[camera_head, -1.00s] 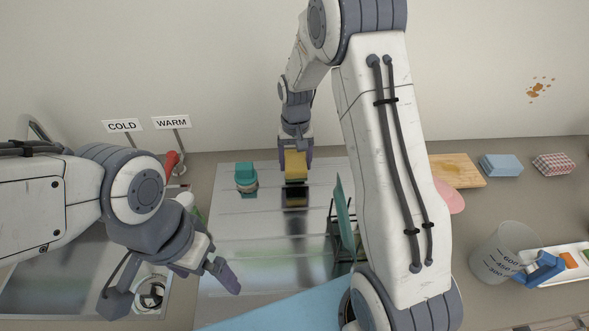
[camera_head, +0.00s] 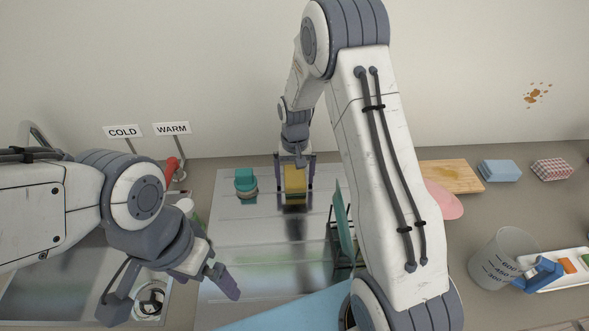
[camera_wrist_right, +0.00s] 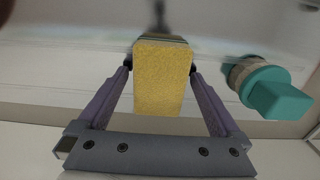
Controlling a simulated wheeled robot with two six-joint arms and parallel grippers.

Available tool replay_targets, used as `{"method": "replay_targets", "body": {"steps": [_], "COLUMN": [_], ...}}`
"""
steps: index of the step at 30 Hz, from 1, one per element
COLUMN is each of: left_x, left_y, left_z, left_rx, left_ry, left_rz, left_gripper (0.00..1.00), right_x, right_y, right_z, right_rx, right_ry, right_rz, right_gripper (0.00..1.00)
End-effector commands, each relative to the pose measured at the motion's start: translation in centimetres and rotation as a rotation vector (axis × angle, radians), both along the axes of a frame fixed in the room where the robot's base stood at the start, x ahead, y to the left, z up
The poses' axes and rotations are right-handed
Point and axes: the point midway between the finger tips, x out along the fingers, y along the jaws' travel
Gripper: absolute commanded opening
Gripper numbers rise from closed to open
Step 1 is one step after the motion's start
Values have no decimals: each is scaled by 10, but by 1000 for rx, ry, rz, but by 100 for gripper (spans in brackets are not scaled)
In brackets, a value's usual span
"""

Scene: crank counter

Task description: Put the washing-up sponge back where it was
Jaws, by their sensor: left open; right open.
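The yellow washing-up sponge (camera_head: 295,179) stands on the metal draining surface near the back wall. My right gripper (camera_head: 295,184) is open, with a finger on each side of the sponge. In the right wrist view the sponge (camera_wrist_right: 162,78) lies between the spread fingers of the right gripper (camera_wrist_right: 162,75), with a gap near their bases. Contact at the fingertips is hard to tell. My left gripper (camera_head: 222,283) is open and empty over the front left of the draining surface, beside the sink.
A teal-topped object (camera_head: 245,182) stands just left of the sponge, and shows in the right wrist view (camera_wrist_right: 268,90). A dark rack with a green plate (camera_head: 343,225) stands to the right. A wooden board (camera_head: 452,176) and measuring jug (camera_head: 497,262) are further right.

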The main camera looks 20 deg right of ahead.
Motion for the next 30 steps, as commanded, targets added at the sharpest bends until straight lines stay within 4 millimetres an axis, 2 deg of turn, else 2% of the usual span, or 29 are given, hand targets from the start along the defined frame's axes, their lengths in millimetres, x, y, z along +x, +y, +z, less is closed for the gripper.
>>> {"method": "replay_targets", "body": {"steps": [5, 12, 18, 23, 30], "left_x": [0, 0, 0, 0, 0], "left_y": [0, 0, 0, 0, 0], "left_z": [-6, -16, -19, -20, -20], "left_rx": [0, 0, 0, 0, 0], "left_ry": [0, 0, 0, 0, 0], "left_rz": [0, 0, 0, 0, 0], "left_gripper": [100, 100, 100, 100, 100], "right_x": [2, 1, 1, 0, 0], "right_y": [0, 0, 0, 0, 0], "right_z": [24, 77, 109, 120, 121], "right_rx": [0, 0, 0, -1, 0], "right_ry": [-7, -7, -4, -2, 0], "right_rz": [0, 0, 0, 0, 0], "right_gripper": [100, 100, 100, 100, 100]}}
